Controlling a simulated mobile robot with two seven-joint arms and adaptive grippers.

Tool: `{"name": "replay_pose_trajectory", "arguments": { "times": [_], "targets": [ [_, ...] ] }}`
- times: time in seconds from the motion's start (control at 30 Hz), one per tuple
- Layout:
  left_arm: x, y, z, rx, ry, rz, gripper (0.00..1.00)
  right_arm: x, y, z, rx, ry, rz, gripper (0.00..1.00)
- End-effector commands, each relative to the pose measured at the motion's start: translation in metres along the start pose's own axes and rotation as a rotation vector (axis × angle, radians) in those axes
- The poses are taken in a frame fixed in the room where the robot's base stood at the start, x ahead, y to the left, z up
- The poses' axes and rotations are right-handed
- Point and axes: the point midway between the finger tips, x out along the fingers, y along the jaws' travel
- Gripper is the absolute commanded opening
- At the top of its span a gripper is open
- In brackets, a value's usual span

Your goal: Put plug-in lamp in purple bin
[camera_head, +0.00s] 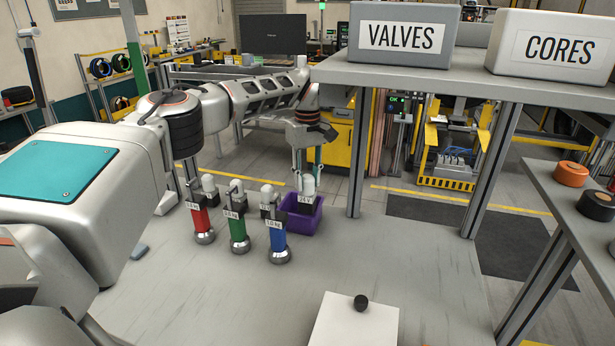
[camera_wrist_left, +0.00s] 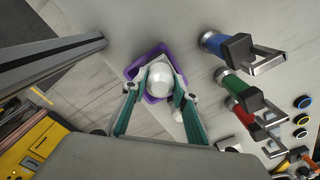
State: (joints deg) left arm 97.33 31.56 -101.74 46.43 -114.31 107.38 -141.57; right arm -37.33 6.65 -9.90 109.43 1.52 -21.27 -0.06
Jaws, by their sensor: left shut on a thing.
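The plug-in lamp (camera_head: 308,186) has a white rounded top and a "24 V" label. My left gripper (camera_head: 306,174) is shut on it from above. In the left wrist view the lamp's white dome (camera_wrist_left: 160,79) sits between the teal fingers of my left gripper (camera_wrist_left: 159,92). The purple bin (camera_head: 301,224) stands on the grey table directly below; its purple rim (camera_wrist_left: 133,71) surrounds the lamp in the wrist view. The lamp's lower part is at or inside the bin's opening; I cannot tell whether it touches the bottom. My right gripper is out of view.
A red tool (camera_head: 201,221), a green tool (camera_head: 238,230) and a blue tool (camera_head: 277,240) stand upright left of the bin. A shelf (camera_head: 420,78) with grey boxes rises at right. A white block (camera_head: 345,325) with a black knob is in front. The table between is clear.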

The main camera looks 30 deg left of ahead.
Motion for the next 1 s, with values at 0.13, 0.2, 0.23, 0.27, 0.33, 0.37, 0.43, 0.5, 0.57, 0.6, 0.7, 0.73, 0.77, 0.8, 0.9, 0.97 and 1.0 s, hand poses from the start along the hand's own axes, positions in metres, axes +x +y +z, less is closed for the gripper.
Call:
{"name": "replay_pose_trajectory", "arguments": {
  "times": [0.13, 0.2, 0.23, 0.27, 0.33, 0.37, 0.43, 0.5, 0.57, 0.6, 0.7, 0.73, 0.77, 0.8, 0.9, 0.97, 1.0],
  "targets": [
    [0.004, 0.000, 0.000, 0.000, 0.000, 0.000, 0.00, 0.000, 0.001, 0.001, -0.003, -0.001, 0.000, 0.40],
    [0.003, 0.000, 0.000, 0.000, 0.000, 0.000, 0.00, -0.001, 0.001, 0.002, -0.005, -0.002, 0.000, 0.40],
    [0.004, 0.000, 0.000, 0.000, 0.000, 0.000, 0.36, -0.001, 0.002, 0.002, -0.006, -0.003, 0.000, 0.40],
    [0.004, 0.000, 0.000, 0.000, 0.000, 0.000, 0.44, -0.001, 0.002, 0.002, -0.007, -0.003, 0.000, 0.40],
    [0.003, 0.000, 0.000, 0.000, 0.000, 0.000, 0.45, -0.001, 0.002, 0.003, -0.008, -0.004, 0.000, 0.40],
    [0.003, 0.000, 0.000, 0.000, 0.000, 0.000, 0.45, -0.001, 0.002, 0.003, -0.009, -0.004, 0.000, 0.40],
    [0.003, 0.000, 0.000, 0.000, 0.000, 0.000, 0.45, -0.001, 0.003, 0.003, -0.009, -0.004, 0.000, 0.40],
    [0.003, 0.000, 0.000, 0.000, 0.000, 0.000, 0.45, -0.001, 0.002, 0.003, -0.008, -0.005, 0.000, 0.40],
    [0.003, 0.000, 0.000, 0.000, 0.000, 0.000, 0.45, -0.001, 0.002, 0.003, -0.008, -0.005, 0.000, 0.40],
    [0.003, 0.000, 0.000, 0.000, 0.000, 0.000, 0.45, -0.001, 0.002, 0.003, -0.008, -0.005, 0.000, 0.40],
    [-0.002, 0.000, 0.000, 0.000, 0.001, 0.002, 0.45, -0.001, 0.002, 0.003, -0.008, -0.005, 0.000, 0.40],
    [-0.005, 0.001, -0.001, 0.000, 0.002, 0.002, 0.45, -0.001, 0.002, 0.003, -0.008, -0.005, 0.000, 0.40],
    [-0.009, 0.001, -0.001, 0.000, 0.002, 0.003, 0.45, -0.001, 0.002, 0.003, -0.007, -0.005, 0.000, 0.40],
    [-0.014, 0.001, -0.001, 0.000, 0.003, 0.003, 0.45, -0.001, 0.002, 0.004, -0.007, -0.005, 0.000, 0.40],
    [-0.033, 0.001, -0.001, -0.002, 0.003, 0.004, 0.45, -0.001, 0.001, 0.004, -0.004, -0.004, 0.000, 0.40],
    [-0.047, 0.001, -0.001, 0.000, 0.004, 0.004, 0.45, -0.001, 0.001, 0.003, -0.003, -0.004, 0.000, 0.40],
    [-0.056, 0.001, -0.001, -0.001, 0.003, 0.003, 0.45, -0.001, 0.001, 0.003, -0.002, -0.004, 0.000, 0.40]
  ]
}}
